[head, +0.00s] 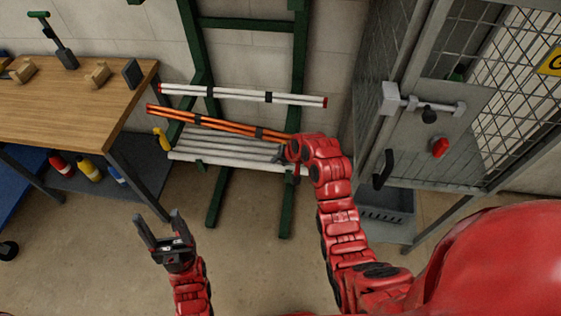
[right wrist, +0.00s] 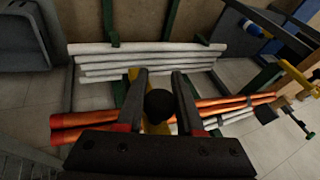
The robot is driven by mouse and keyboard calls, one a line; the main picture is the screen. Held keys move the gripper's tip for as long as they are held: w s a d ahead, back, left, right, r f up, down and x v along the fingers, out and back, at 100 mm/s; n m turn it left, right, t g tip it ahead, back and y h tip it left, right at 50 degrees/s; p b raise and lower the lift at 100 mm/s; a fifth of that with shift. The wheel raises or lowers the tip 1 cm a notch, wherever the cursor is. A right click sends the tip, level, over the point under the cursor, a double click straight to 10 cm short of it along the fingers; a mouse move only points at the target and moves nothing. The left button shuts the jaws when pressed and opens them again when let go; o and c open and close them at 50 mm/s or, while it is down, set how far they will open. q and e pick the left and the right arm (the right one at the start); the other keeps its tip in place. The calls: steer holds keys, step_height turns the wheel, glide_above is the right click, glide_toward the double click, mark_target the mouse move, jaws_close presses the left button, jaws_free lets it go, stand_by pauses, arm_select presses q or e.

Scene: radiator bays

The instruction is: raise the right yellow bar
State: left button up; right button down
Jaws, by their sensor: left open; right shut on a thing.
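The right yellow bar (right wrist: 133,76) shows in the right wrist view, running under my fingers, with a dark round knob between them. My right gripper (right wrist: 160,92) is shut on this bar, at the right end of the green rack. In the head view my right gripper (head: 288,152) and wrist hide the bar. The other yellow bar (head: 160,138) stands at the rack's left end in the head view. My left gripper (head: 158,222) is open and empty, low over the floor in front of the rack.
The green rack (head: 191,50) bears white pipes (head: 235,93), orange pipes (head: 215,124) and a lower layer of pale pipes (head: 220,150). A wooden workbench (head: 70,105) stands at left. A grey mesh cage door (head: 440,120) is close at right. The floor in front is clear.

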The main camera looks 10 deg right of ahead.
steer(key=shift+w+r, duration=0.2)
steer(key=shift+r, duration=0.05)
steer(key=c, duration=0.8)
jaws_free()
steer(key=shift+c, duration=0.2)
steer(key=o, duration=0.3)
steer(key=shift+s, duration=0.15)
steer(key=shift+f, duration=0.1)
steer(key=shift+s+d+r, duration=0.15)
steer(key=shift+s+r, duration=0.05)
steer(key=shift+r, duration=0.25)
steer(key=p+v, duration=0.5)
steer(key=v, duration=1.1)
steer(key=shift+s+r+p, duration=0.1)
steer(key=shift+s+p, duration=0.05)
steer(key=shift+p, duration=0.25)
